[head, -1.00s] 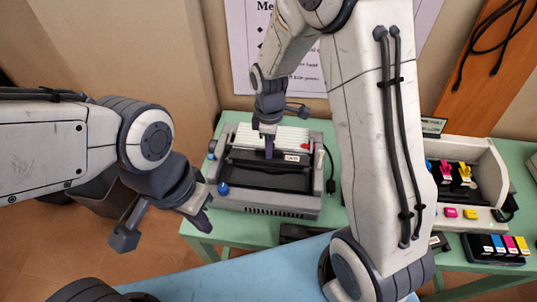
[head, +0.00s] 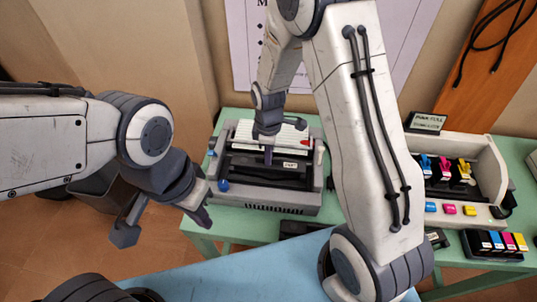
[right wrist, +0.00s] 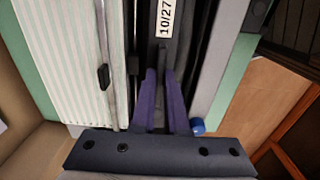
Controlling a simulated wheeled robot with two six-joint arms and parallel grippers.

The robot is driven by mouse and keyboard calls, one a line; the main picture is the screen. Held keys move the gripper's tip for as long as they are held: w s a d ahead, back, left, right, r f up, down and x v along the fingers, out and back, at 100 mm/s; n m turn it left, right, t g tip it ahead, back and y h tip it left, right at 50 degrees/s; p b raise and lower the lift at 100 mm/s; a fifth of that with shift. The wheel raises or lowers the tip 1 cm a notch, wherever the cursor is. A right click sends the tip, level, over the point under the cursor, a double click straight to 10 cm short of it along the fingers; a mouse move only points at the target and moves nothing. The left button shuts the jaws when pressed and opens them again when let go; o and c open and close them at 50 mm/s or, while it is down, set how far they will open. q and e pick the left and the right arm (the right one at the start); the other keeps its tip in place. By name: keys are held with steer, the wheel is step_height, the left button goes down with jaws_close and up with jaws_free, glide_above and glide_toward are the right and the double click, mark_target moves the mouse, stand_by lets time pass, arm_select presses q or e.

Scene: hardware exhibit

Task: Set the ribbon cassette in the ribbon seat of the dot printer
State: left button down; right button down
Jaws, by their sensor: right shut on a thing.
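The dot printer (head: 318,183) stands on the green table, with a blue knob at its front left. The black ribbon cassette (head: 289,166), with a white label, lies lengthwise over the printer's dark opening. My right gripper (head: 268,160) is shut on it from above. In the right wrist view, the gripper's purple fingers (right wrist: 160,85) straddle the dark cassette (right wrist: 158,55), whose label reads 10/27. I cannot tell whether the cassette touches the seat, which is largely hidden beneath it. My left gripper (head: 162,222) is open and empty, left of the printer.
A white inkjet unit (head: 490,160) with coloured cartridges stands at the right of the green table (head: 232,225). A black tray of cartridges (head: 495,243) lies in front of it. A blue surface (head: 230,270) is nearer me. A poster hangs on the wall behind.

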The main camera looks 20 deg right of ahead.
steer(key=c, duration=0.9)
jaws_free()
steer(key=shift+f, duration=0.1)
steer(key=shift+r, duration=0.2)
step_height(320, 180, up, 12)
steer(key=s+a+r+m, duration=0.1)
steer(key=s+a+m, duration=0.1)
steer(key=s, duration=0.5)
steer(key=s+a+r+m, duration=0.2)
steer(key=s+a, duration=0.1)
steer(key=s, duration=0.5)
steer(key=s+a+r+m+y+b, duration=0.1)
steer(key=s+a+m, duration=0.1)
steer(key=s, duration=0.5)
steer(key=shift+s+a+r, duration=0.25)
steer(key=shift+s+a, duration=0.15)
steer(key=shift+a, duration=0.25)
